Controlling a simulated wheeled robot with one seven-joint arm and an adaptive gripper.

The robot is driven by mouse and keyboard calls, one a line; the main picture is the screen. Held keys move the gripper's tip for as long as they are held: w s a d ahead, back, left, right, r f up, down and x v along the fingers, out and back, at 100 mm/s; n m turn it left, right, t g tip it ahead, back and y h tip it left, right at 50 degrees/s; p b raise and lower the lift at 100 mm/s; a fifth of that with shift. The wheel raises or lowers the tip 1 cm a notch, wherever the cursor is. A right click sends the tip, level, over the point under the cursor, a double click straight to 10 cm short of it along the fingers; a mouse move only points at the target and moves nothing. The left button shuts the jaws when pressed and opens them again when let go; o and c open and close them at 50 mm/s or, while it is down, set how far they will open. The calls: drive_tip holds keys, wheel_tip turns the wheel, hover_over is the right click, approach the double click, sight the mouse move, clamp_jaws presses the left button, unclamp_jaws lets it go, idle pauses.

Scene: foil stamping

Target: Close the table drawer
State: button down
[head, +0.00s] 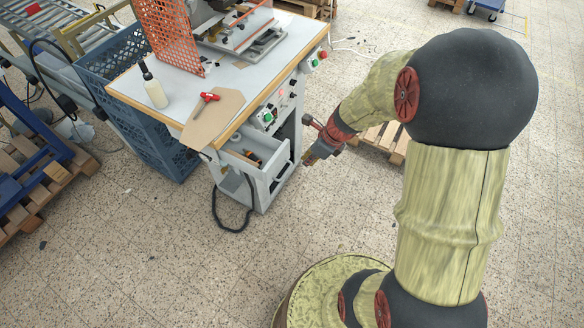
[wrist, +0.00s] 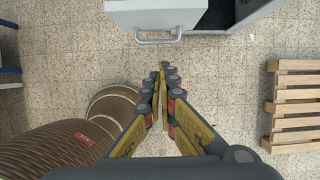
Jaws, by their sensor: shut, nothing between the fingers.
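The work table (head: 180,95) has a light top with a wooden edge. Its grey drawer (head: 240,159) stands pulled out under the front corner, with some dark and orange items visible inside. In the wrist view, the pale drawer front (wrist: 155,17) is at the top, with a grey bar handle (wrist: 158,41) on it. My gripper (head: 307,160) is beside the drawer, to its right in the head view. In the wrist view, my gripper (wrist: 164,67) has its fingers together and empty, just short of the handle and apart from it.
A blue crate (head: 165,140) stands left. A black cable (head: 233,228) hangs to the floor. A wooden pallet (wrist: 292,105) lies right. Tiled floor is open in front.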

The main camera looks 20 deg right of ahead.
sight(287, 172)
drive_tip(key=b+x, duration=0.1)
drive_tip(key=x, duration=0.2)
drive_tip(key=w+a+b+x, duration=0.1)
drive_tip(key=x, duration=0.3)
drive_tip(key=r+b+x, duration=0.1)
drive_tip(key=x, duration=0.3)
drive_tip(key=shift+w+a+b, duration=0.25)
drive_tip(key=shift+w+b, duration=0.1)
drive_tip(key=shift+b, duration=0.05)
drive_tip(key=shift+w+a, duration=0.35)
drive_tip(key=shift+w, duration=0.2)
drive_tip(key=shift+w+a+r+p, duration=0.1)
drive_tip(key=shift+w+a+p, duration=0.15)
drive_tip(key=shift+p, duration=0.05)
drive_tip(key=w+a+p, duration=0.4)
drive_tip(key=w, duration=0.1)
drive_tip(key=w+a+p, duration=0.3)
drive_tip(key=w+p, duration=0.1)
drive_tip(key=w, duration=0.2)
drive_tip(key=w+a+p, duration=0.4)
drive_tip(key=w+p, duration=0.1)
drive_tip(key=shift+w+a, duration=0.15)
drive_tip(key=shift+a, duration=0.2)
drive_tip(key=shift+d, duration=0.1)
